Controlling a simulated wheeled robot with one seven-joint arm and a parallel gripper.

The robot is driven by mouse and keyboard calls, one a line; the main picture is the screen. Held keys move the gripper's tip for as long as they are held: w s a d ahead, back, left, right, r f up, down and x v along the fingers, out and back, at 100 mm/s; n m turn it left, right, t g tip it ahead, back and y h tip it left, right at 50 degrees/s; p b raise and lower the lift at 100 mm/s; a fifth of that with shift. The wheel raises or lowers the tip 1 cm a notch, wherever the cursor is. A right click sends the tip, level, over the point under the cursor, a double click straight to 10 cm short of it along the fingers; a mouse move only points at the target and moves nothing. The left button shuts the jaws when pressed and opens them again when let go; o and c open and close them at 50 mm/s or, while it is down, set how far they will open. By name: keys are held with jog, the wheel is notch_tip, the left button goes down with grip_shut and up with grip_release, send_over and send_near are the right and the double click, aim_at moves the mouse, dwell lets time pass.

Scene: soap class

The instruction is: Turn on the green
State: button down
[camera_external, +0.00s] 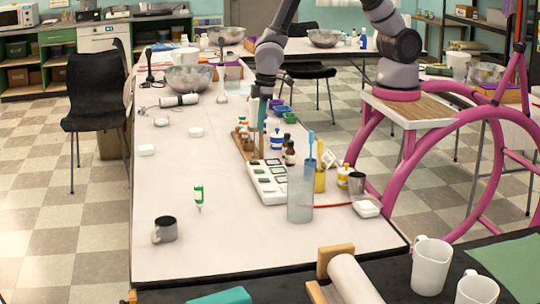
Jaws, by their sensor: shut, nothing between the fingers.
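A white strip-like box (268,186) with several dark and greenish squares on its top lies on the long white table, right of the middle. I cannot tell which square is a green switch, or whether any is lit. My gripper (258,150) points down over the far end of this box, close to the wooden rack; it is shut and empty. Whether it touches the box is too small to tell. A small green-and-white bottle (199,198) stands apart on the table, left of the box.
Brown bottles (290,153), a wooden rack (242,137), a clear tall cylinder (300,195) and a yellow cup (320,180) crowd around the box. A metal cup (356,183) stands to the right. The table's left front is mostly clear.

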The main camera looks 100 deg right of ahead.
aim_at(256, 170)
jog(key=f, duration=0.4)
jog(key=w+f, duration=0.1)
jog(key=f, duration=0.9)
jog(key=shift+w, duration=0.35)
jog(key=shift+f, duration=0.2)
jog(key=shift+s, duration=0.1)
jog(key=shift+s+r, duration=0.2)
jog(key=shift+s, duration=0.45)
jog(key=shift+r, duration=0.1)
notch_tip(256, 170, up, 14)
jog(key=s, duration=0.1)
jog(key=shift+s, duration=0.35)
